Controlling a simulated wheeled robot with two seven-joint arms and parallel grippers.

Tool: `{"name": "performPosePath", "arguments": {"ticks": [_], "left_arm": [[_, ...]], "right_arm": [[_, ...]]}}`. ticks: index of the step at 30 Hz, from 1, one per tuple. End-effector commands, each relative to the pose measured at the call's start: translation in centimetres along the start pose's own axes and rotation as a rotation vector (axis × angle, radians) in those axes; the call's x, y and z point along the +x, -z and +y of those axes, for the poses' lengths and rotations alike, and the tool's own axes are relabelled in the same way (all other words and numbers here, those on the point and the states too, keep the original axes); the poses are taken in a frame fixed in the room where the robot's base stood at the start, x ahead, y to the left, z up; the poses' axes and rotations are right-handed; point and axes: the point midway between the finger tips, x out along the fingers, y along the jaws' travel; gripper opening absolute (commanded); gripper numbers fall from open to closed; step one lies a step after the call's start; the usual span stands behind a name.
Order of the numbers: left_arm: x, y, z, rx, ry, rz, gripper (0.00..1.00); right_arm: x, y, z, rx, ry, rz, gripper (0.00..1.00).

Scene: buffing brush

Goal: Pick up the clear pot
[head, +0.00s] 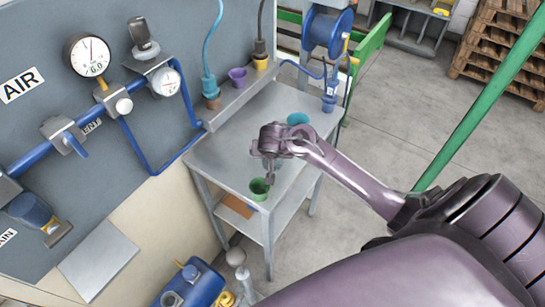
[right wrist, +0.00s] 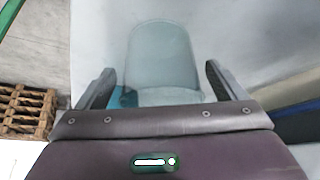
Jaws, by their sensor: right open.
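The clear pot (right wrist: 162,60) is a translucent pale grey-green cup in the right wrist view. It appears ahead of and between the two spread fingers of my right gripper (right wrist: 160,88), with a gap to each finger. In the head view my right gripper (head: 268,170) is over the small grey table, and the clear pot is mostly hidden by it or too faint to make out well. The right gripper is open and empty. My left gripper is not in view.
On the table (head: 232,150) stand a green pot (head: 259,188) near the front edge and a blue pot (head: 298,119) behind the gripper. A purple pot (head: 238,76) sits on the raised ledge by the wall panel. A green post (head: 485,100) rises at the right.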

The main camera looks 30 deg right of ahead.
Motion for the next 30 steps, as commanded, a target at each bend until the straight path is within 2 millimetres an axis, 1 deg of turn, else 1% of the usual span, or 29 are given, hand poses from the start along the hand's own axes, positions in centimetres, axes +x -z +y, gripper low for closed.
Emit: {"name": "performPosePath", "arguments": {"ticks": [1, 3, 11, 14, 22, 30], "left_arm": [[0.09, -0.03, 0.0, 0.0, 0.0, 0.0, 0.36], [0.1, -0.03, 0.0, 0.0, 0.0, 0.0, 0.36], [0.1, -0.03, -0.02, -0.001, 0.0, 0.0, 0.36], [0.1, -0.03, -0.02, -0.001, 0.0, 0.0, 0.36], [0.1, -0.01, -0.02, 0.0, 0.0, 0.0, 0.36], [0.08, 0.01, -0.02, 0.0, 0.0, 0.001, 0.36]], "right_arm": [[0.67, 0.06, -0.03, 0.0, -0.001, 0.001, 0.91], [1.23, 0.05, -0.02, 0.0, 0.0, 0.002, 0.91], [1.47, -0.01, -0.08, 0.001, 0.002, 0.001, 0.91], [1.46, -0.02, -0.08, 0.001, 0.002, 0.001, 0.79], [1.46, -0.03, -0.08, 0.001, 0.002, 0.001, 0.44], [1.36, 0.02, -0.1, 0.001, 0.002, 0.001, 0.43]]}}
